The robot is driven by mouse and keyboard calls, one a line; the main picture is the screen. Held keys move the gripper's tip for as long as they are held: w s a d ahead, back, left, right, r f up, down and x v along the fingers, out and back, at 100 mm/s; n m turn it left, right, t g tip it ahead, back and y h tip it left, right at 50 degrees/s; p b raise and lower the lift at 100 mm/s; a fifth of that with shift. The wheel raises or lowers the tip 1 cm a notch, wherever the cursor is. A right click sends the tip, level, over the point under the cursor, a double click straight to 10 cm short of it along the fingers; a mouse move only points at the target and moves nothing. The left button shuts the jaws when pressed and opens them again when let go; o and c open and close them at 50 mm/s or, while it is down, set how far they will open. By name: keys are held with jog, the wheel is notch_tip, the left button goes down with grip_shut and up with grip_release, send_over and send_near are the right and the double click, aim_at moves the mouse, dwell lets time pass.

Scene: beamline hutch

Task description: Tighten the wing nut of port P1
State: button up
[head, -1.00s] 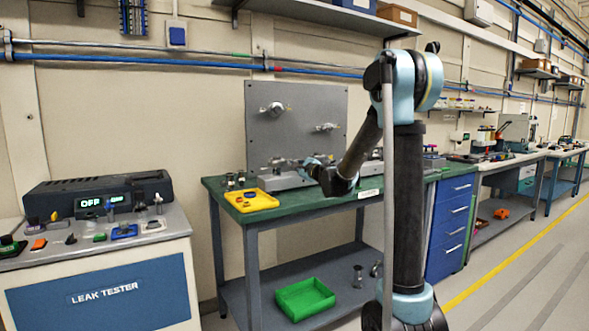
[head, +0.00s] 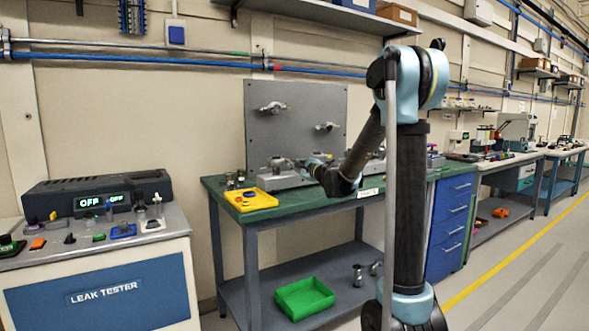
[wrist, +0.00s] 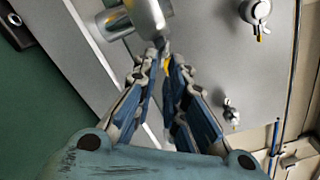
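In the wrist view my gripper (wrist: 165,58) has its two blue-padded fingers close together at the tips. A thin grey and yellow wing nut (wrist: 167,67) lies between them, and the fingers look closed on it. It belongs to a metal cylindrical port (wrist: 145,14) at the top of that view. In the head view my gripper (head: 300,164) is low in front of the grey panel, at a metal fitting (head: 276,172) on the green bench. Its fingertips are too small to read there. I cannot read any P1 label.
The upright panel (head: 309,97) carries two more ports, at upper left (head: 272,107) and lower right (head: 327,127). A green bin (head: 303,299) is on the lower shelf. The leak tester (head: 100,196) stands left.

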jog(key=v, duration=1)
jog(key=shift+s+d+f, duration=0.1)
jog(key=shift+s, duration=0.05)
jog(key=s+d+f+n+g+h, duration=0.1)
jog(key=s+f+n+g, duration=0.4)
jog(key=s, duration=0.5)
jog(key=s+d+f+n+g+h, duration=0.1)
jog(key=s+d+f+n+g, duration=0.1)
jog(key=s+f+n, duration=0.7)
jog(key=s+d+f+n+g+h, duration=0.2)
jog(key=s+d+f+g+h, duration=0.1)
jog(key=s+d, duration=0.5)
jog(key=s+d+f+n+g+h, duration=0.2)
jog(key=s+d+f+h, duration=0.3)
jog(key=s, duration=1)
jog(key=d+f, duration=0.3)
jog(key=shift+f+g, duration=0.25)
jog(key=shift+g, duration=0.15)
jog(key=shift+s+d, duration=0.15)
